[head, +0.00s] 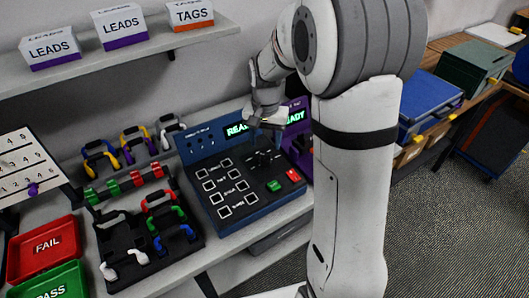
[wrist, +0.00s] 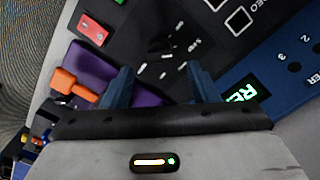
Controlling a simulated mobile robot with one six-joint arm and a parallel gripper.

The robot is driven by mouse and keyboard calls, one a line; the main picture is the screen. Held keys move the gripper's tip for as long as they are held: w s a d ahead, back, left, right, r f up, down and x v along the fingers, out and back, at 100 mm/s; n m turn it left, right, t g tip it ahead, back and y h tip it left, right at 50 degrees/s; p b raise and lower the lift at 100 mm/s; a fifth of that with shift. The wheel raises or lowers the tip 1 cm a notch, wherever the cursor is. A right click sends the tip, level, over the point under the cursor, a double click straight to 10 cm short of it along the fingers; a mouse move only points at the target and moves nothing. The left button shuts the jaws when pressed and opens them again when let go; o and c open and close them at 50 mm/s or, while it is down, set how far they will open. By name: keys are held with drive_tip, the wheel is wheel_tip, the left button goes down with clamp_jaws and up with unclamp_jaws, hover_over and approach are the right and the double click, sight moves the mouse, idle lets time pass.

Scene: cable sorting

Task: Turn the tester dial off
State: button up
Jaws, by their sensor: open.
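The tester (head: 215,152) is a dark blue box on the bench in the head view, with a green lit "READY" display (head: 237,129) partly hidden by my arm. Its dial (head: 264,157) is a dark knob on the black panel, below my gripper.
Red (head: 293,175) and green (head: 273,186) buttons sit right of the dial, and outlined squares (head: 225,211) left. A tray (head: 145,240) of coloured cables lies left of the tester. A purple device (head: 300,150) stands close behind my arm.

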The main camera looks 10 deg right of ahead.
sight(266, 154)
wheel_tip(266, 154, down, 6)
drive_tip(key=shift+f, duration=0.1)
drive_tip(key=shift+c, duration=0.2)
drive_tip(key=shift+a, duration=0.1)
drive_tip(key=c, duration=0.9)
drive_tip(key=shift+c, duration=0.2)
drive_tip(key=shift+n, duration=0.3)
drive_tip(key=n+b, duration=0.1)
drive_tip(key=n, duration=0.3)
drive_tip(key=n+b, duration=0.1)
drive_tip(key=n, duration=0.3)
drive_tip(key=shift+n, duration=0.3)
